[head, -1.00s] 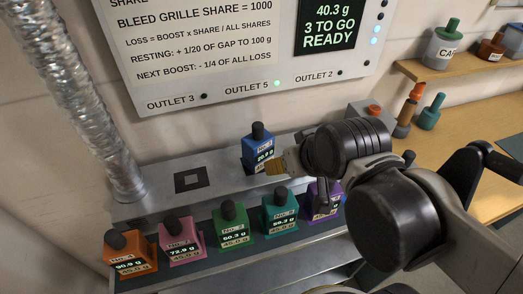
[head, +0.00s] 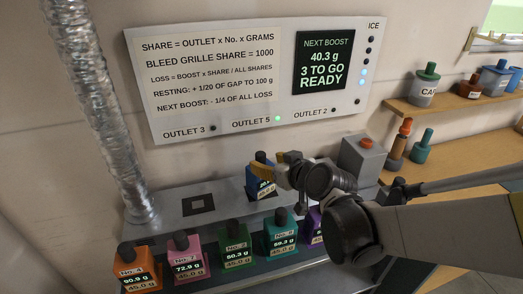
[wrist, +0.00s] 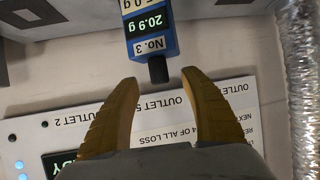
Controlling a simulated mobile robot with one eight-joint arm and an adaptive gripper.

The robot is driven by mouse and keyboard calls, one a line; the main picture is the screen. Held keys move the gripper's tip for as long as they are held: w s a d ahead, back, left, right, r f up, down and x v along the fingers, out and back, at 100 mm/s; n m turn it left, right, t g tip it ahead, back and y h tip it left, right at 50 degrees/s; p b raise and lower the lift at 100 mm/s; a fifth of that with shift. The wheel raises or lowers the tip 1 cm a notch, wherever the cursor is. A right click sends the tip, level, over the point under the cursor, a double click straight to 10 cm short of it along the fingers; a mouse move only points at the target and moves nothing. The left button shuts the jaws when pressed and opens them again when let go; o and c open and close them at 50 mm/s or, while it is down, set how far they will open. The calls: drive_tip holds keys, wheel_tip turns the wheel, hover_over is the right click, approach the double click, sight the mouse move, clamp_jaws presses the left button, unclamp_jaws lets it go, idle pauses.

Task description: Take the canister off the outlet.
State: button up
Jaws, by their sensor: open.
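The blue canister No. 3 (head: 252,184) with a dark knob stands on the grey ledge below the OUTLET 5 label, where a green light shows. Its label reads 20.9 g in the wrist view (wrist: 148,28), where it appears upside down. The outlet under it is hidden. My gripper (head: 268,170) is open and empty at the canister's top. In the wrist view its two yellow fingers (wrist: 158,84) lie left and right of the knob, with the knob's end about level with the fingertips. I see no contact.
Orange, pink, green, teal and purple canisters (head: 237,245) stand in a front row. A bare square outlet (head: 198,204) lies left on the ledge. A silver duct (head: 115,110) stands further left. A grey box with a red button (head: 364,155) is at right. The sign panel (head: 210,75) is behind.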

sight(263, 159)
drive_tip(key=b+x, duration=0.2)
drive_tip(key=x, duration=0.3)
drive_tip(key=shift+w+a+f, duration=0.1)
drive_tip(key=shift+w, duration=0.3)
drive_tip(key=shift+s, duration=0.1)
drive_tip(key=c, duration=0.3)
clamp_jaws()
